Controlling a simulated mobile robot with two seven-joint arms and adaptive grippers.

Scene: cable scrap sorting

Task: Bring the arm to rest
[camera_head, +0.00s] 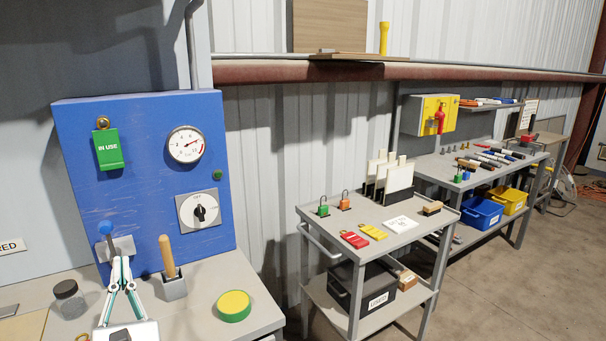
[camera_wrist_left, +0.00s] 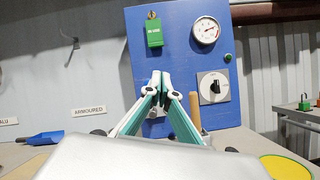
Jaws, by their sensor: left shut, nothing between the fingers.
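My left gripper (camera_head: 121,262) is at the lower left of the head view, in front of the blue panel and above the grey bench. Its fingers point up and their tips are together, with nothing between them. It also shows in the left wrist view (camera_wrist_left: 160,78), where its tips overlap the lower part of the blue panel (camera_wrist_left: 175,55). A blue-topped lever (camera_head: 105,228) on a grey plate shows just beyond the fingertips; I cannot tell whether they touch it. My right gripper is in neither view.
The blue panel (camera_head: 140,180) carries a green IN USE tag (camera_head: 109,150), a gauge (camera_head: 186,144) and a rotary switch (camera_head: 199,209). A wooden-handled tool (camera_head: 168,257), a jar (camera_head: 69,298) and a green-yellow disc (camera_head: 234,306) stand near the gripper. A grey cart (camera_head: 345,225) is to the right.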

